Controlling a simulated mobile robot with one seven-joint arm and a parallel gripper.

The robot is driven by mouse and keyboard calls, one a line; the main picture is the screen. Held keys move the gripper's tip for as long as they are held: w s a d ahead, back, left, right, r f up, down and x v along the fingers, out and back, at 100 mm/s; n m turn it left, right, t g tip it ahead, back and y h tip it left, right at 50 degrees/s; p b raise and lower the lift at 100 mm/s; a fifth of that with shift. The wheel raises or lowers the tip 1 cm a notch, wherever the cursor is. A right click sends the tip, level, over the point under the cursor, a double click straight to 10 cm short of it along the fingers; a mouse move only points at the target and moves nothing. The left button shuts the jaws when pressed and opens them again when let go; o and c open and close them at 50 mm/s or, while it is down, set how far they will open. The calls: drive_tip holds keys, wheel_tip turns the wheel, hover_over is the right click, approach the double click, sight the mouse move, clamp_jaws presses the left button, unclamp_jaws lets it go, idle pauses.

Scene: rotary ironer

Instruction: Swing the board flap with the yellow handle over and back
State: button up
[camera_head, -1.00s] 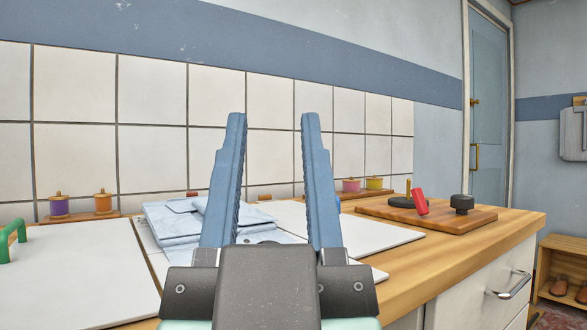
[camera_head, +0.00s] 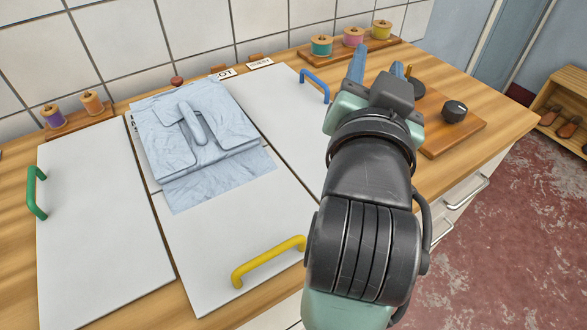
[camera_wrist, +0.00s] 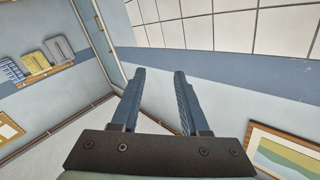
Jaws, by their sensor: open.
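The board flap with the yellow handle (camera_head: 269,263) is the white front middle panel (camera_head: 215,275), lying flat on the wooden counter. The yellow handle is a bar along its front edge. A folded light-blue shirt (camera_head: 195,130) lies on the middle of the board and partly over this flap. My gripper (camera_head: 378,68) is up and to the right of the yellow handle, apart from it, pointing away over the counter. In the wrist view its two blue fingers (camera_wrist: 157,100) are spread with nothing between them, facing the wall.
A green-handled (camera_head: 36,193) flap lies at left and a blue-handled (camera_head: 315,86) flap at right, partly behind my arm. A wooden panel with a black knob (camera_head: 455,111) is at right. Thread spools (camera_head: 353,37) stand along the back by the tiled wall.

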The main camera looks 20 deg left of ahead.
drive_tip(key=a+m+g+p, duration=0.1)
drive_tip(key=g+p, duration=0.3)
drive_tip(key=p, duration=0.4)
drive_tip(key=m+g+p, duration=0.4)
drive_tip(key=g+p, duration=0.9)
drive_tip(key=p, duration=1.4)
approach(274, 251)
drive_tip(key=f, duration=0.5)
drive_tip(key=a+f+p, duration=0.1)
drive_tip(key=f, duration=0.1)
drive_tip(key=shift+w+a+f, duration=0.1)
drive_tip(key=shift+w+f, duration=0.2)
clamp_jaws()
